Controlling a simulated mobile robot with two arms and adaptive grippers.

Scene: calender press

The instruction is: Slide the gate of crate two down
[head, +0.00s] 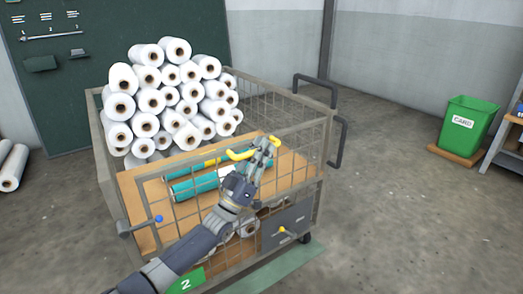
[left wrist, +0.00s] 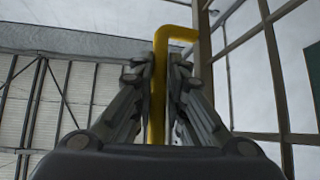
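Crate two (head: 103,165) is a wheeled wire-mesh cart with a green plate marked 2 (head: 186,283) low on its front. Its mesh gate (head: 200,205) stands upright across the front, with a yellow handle (head: 240,155) at its top rail. My left gripper (head: 266,146) is at this handle. In the left wrist view, its two fingers (left wrist: 161,75) are closed in on both sides of the yellow handle bar (left wrist: 158,105). The fingers partly hide the handle in the head view. My right gripper is not in view.
White rolls (head: 165,97) are stacked in the crate; teal and yellow rolls (head: 195,187) lie on its brown board behind the gate. A blue-knobbed lever (head: 158,219) and a yellow-knobbed lever (head: 282,230) stick out in front. A green bin (head: 465,130) stands right; the floor between is clear.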

